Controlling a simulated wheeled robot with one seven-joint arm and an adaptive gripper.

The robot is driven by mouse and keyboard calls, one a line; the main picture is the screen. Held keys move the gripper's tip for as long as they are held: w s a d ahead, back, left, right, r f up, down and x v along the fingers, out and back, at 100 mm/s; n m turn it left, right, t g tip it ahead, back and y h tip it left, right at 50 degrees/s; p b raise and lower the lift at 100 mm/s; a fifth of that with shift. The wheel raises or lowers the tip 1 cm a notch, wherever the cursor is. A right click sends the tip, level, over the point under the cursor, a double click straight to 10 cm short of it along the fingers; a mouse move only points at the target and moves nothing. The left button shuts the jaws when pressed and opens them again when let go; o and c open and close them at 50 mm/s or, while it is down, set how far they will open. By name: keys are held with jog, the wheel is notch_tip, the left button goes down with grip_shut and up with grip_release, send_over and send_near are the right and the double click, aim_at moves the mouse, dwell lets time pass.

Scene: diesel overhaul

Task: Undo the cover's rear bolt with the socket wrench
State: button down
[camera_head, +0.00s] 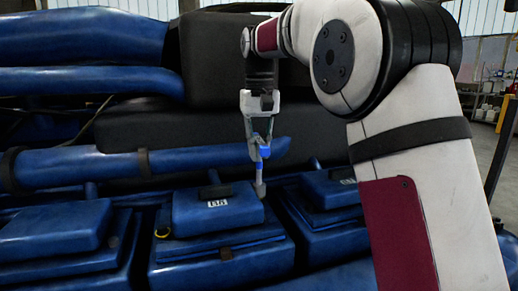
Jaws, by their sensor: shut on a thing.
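The blue cover (190,211) with a small white label sits on the engine at lower centre. My gripper (262,143) points down above the cover's right rear side. It is shut on the socket wrench (260,174), a grey tool with a blue band between the fingers. The wrench hangs roughly upright, and its lower end reaches the right rear edge of the cover. The rear bolt cannot be made out. I cannot tell whether the socket is seated on it or only beside it.
Similar blue covers stand to the left (55,228) and right (328,190). A blue pipe (190,160) runs close behind the wrench. A dark handle (215,190) stands on the cover's top, and a yellow ring (162,233) is at its left. Dark engine bodywork fills the back.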

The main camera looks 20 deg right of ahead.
jog(key=n, duration=0.6)
jog(key=shift+d+r, duration=0.1)
jog(key=n, duration=0.5)
jog(key=shift+n, duration=0.3)
jog(key=n, duration=0.5)
jog(key=shift+p, duration=0.3)
jog(key=n, duration=0.5)
jog(key=shift+w+r+n, duration=0.1)
jog(key=shift+n, duration=0.2)
